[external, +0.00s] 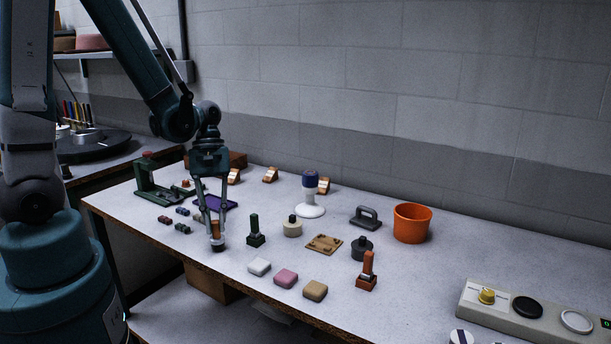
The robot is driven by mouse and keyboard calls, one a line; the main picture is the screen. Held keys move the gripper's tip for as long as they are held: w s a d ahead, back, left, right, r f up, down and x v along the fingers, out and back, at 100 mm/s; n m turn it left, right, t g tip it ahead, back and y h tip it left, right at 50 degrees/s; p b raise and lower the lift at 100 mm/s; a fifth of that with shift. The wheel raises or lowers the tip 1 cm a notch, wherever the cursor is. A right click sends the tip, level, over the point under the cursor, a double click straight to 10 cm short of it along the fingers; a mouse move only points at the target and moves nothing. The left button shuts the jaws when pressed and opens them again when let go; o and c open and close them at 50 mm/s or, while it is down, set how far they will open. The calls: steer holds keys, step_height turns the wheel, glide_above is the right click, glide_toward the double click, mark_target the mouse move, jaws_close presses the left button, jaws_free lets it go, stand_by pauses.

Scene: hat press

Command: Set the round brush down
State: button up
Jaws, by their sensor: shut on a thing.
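My gripper (216,232) points straight down over the left part of the worktable (330,245). It is shut on the round brush (217,245), which has an orange-brown handle between the fingers and a dark round base below them. The brush is upright. Its base is at or very close to the tabletop, and I cannot tell whether it touches. The fingers hide part of the handle.
A green-handled block (255,231) stands just right of the brush, with a cream round piece (292,227) beyond. Small dark pieces (182,228) and a purple pad (220,202) lie left and behind. Pale, pink and tan blocks (286,278) lie in front right. An orange bucket (412,223) stands farther right.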

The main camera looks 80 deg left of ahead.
steer(key=shift+f, duration=0.2)
steer(key=shift+f, duration=0.2)
steer(key=o, duration=0.9)
steer(key=shift+r, duration=0.25)
steer(key=shift+p+v, duration=0.9)
steer(key=shift+v, duration=5.05)
